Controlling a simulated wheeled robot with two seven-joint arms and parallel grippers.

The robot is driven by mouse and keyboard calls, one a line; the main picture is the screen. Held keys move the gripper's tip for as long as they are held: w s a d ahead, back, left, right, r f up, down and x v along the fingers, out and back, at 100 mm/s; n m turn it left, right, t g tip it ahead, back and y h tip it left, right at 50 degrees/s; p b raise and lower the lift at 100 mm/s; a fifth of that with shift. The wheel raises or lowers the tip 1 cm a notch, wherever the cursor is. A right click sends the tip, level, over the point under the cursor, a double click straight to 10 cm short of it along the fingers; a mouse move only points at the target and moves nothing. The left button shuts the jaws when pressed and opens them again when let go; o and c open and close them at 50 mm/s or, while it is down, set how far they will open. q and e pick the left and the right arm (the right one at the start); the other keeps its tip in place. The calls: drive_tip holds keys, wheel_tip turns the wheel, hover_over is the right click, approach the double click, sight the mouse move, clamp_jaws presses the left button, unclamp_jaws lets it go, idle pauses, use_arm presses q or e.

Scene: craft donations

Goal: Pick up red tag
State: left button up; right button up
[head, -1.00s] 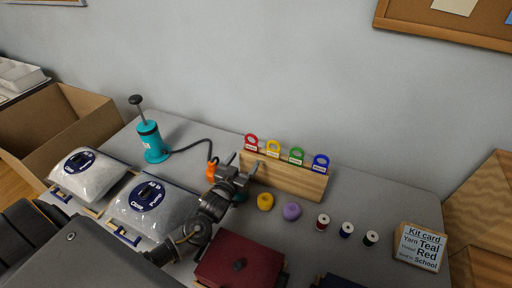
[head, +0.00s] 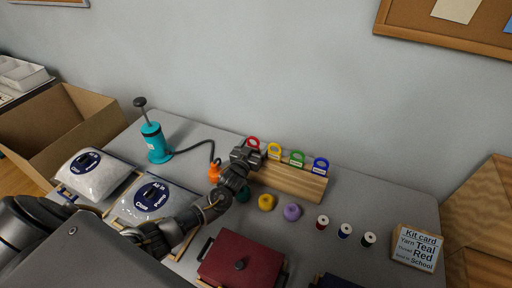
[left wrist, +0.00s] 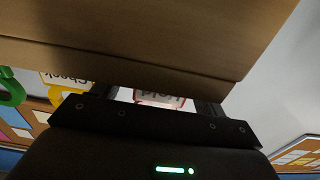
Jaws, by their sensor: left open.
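The red tag (head: 252,142) stands at the left end of the wooden rack (head: 290,180), in a row with yellow, green and blue tags. Its lower part is hidden behind my left gripper (head: 246,154) in the head view. In the left wrist view the red tag's white label with red edging (left wrist: 160,98) shows between the two fingers, below the wooden block. My left gripper is open around the tag's place, and I cannot tell whether a finger touches it. My right gripper is out of view.
Yellow tag (head: 274,150), green tag (head: 297,158) and blue tag (head: 320,165) stand close by on the rack. Yarn balls, such as the purple one (head: 292,212), and several thread spools lie in front. A teal pump (head: 155,142) with a hose stands left. A dark red box (head: 242,262) is nearer.

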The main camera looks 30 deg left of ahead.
sight(255, 139)
use_arm(q)
drive_tip(key=shift+w, duration=0.1)
drive_tip(key=c, duration=1)
drive_tip(key=shift+c, duration=0.2)
drive_tip(key=shift+r, duration=0.45)
wheel_tip(255, 139, up, 2)
drive_tip(key=shift+r+b, duration=0.1)
drive_tip(key=shift+b, duration=0.65)
drive_tip(key=s+a+r+b, duration=0.1)
drive_tip(key=s+a+r, duration=0.1)
drive_tip(key=s+r, duration=0.3)
drive_tip(key=s+a+r+b, duration=0.1)
drive_tip(key=s+a+r, duration=0.1)
drive_tip(key=s+r, duration=0.3)
drive_tip(key=s, duration=0.3)
drive_tip(key=shift+s+a, duration=0.15)
drive_tip(key=shift+a, duration=0.2)
